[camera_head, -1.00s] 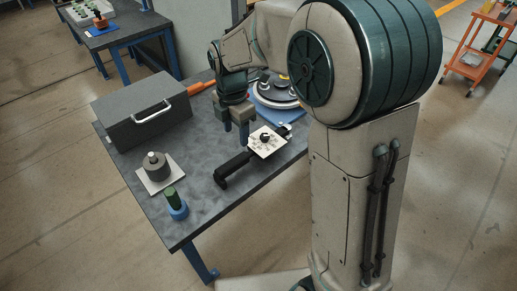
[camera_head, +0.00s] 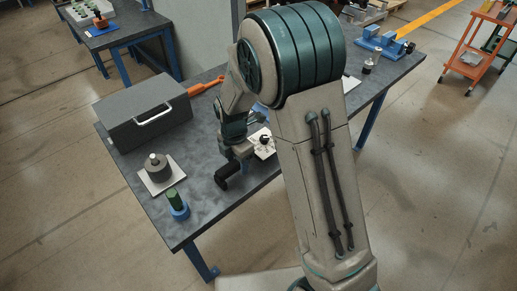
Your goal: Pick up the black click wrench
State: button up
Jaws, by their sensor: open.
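The black click wrench (camera_head: 224,177) lies on the dark grey bench top, left of a white plate. Only the end of its black handle shows clearly. The rest is hidden behind my gripper and arm. My gripper (camera_head: 242,166) is open and points down, over or right beside the handle. I cannot tell whether the handle is between the fingers or whether they touch it.
The white plate with a black knob (camera_head: 263,148) is close right of my gripper. The front bench area is clear.

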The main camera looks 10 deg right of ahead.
grip_shut()
jog(key=shift+r, duration=0.15)
jog(key=shift+w+r, duration=0.1)
jog(key=shift+r, duration=0.45)
jog(key=r, duration=0.1)
jog(key=d+r+b, duration=0.1)
jog(key=r, duration=0.1)
jog(key=shift+r, duration=0.1)
jog(key=d+r+b, duration=0.2)
jog(key=d+r, duration=0.4)
jog(key=d, duration=0.4)
jog(key=shift+w+d+r, duration=0.15)
jog(key=shift+d+r, duration=0.05)
jog(key=shift+d, duration=0.15)
